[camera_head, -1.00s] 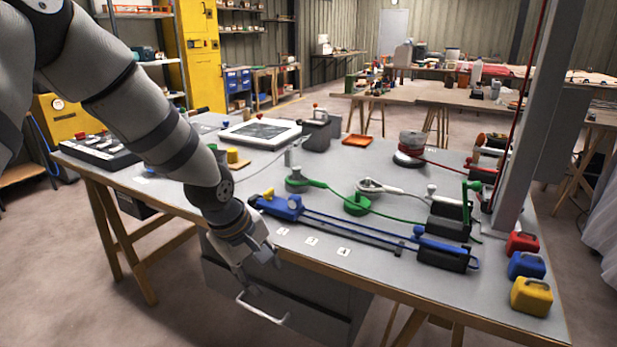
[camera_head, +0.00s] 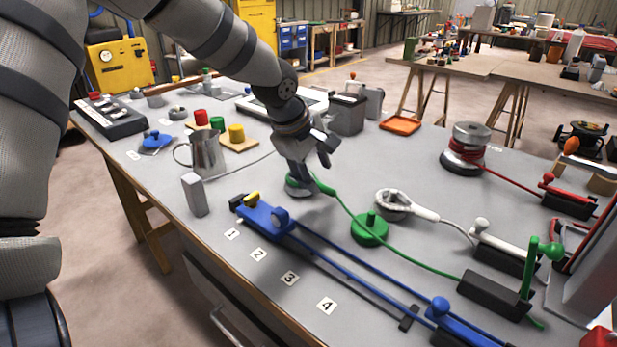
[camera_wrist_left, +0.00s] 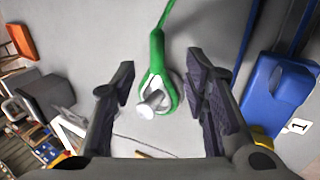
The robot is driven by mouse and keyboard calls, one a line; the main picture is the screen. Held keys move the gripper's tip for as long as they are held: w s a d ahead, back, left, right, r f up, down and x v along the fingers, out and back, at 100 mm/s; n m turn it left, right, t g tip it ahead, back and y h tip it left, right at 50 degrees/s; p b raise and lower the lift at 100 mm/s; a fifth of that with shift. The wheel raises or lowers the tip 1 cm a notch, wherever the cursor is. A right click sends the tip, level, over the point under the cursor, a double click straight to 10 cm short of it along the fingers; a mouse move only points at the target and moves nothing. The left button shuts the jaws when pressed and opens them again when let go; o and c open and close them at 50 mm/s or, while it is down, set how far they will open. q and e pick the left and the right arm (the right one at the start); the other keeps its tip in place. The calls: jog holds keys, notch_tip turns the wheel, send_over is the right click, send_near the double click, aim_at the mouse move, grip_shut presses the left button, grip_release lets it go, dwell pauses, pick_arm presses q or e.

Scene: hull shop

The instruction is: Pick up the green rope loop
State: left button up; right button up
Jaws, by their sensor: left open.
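The green rope loop (camera_head: 322,184) lies at the left end of a green rope that runs right to a black block with a green lever (camera_head: 533,267). In the left wrist view the loop (camera_wrist_left: 156,68) goes around a pale metal post (camera_wrist_left: 150,104) with a round base. My left gripper (camera_head: 308,177) is above the loop, its fingers pointing down. In the wrist view my left gripper (camera_wrist_left: 163,98) is open, with one finger on each side of the loop and nothing held. In the head view the gripper partly hides the post. My right gripper is out of view.
A green knobbed disc (camera_head: 369,229) and a white rope loop (camera_head: 393,203) lie to the right. A blue clamp block (camera_head: 268,219) with blue lines is nearer the front edge. A metal jug (camera_head: 206,155) and grey block (camera_head: 195,195) stand to the left. A grey canister (camera_head: 346,113) is behind.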

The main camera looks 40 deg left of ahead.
aim_at(325, 187)
pick_arm(q)
jog(key=b+x, duration=0.1)
jog(key=x, duration=0.5)
jog(key=shift+w, duration=0.1)
jog(key=shift+r, duration=0.15)
jog(key=shift+c, duration=0.2)
grip_shut()
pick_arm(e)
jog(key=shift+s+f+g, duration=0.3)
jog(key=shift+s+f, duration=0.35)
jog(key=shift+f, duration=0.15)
